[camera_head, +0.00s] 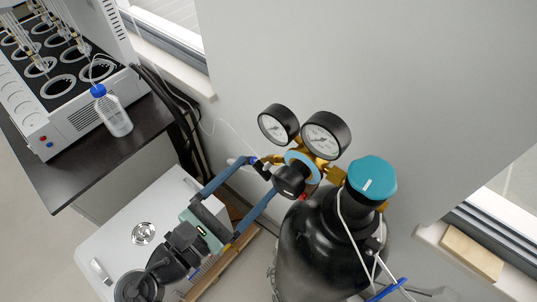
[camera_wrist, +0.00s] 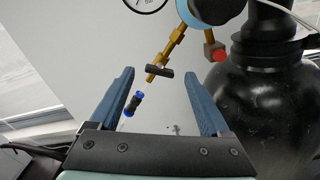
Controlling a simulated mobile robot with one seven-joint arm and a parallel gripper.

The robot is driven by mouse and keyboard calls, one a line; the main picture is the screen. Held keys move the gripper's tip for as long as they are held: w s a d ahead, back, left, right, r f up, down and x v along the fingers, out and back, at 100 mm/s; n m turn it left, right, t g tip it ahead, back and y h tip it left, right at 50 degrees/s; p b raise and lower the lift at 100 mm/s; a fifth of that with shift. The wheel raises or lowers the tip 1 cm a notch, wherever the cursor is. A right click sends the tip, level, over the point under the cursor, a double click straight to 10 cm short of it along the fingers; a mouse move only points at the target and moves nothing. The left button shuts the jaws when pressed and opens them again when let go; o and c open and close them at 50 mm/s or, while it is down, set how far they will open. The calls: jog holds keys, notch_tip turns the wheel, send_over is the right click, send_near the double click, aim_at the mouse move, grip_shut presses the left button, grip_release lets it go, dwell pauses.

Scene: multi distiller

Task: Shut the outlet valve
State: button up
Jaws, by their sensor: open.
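The outlet valve's small black handle (camera_wrist: 160,72) shows in the wrist view on a brass outlet pipe (camera_wrist: 172,45). The handle lies crosswise to the pipe. My gripper (camera_wrist: 161,78) is open, with its two blue fingers on either side of the handle in the picture and a gap to each. I cannot tell whether the handle is between the tips or just beyond them. In the head view my gripper (camera_head: 263,177) reaches up to the regulator from lower left, and the outlet valve (camera_head: 262,168) is partly hidden at its tips.
The regulator has two gauges (camera_head: 325,135) and a black knob (camera_head: 291,180). It is on a black gas cylinder (camera_head: 322,240) with a teal cap (camera_head: 370,178). A blue-black tube connector (camera_wrist: 130,107) is near the left finger. A white cabinet (camera_head: 110,245) stands at lower left.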

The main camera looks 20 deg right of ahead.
aim_at(268, 162)
jog(key=p+x, duration=0.1)
jog(key=x, duration=0.4)
jog(key=shift+w+d, duration=0.1)
jog(key=shift+d, duration=0.05)
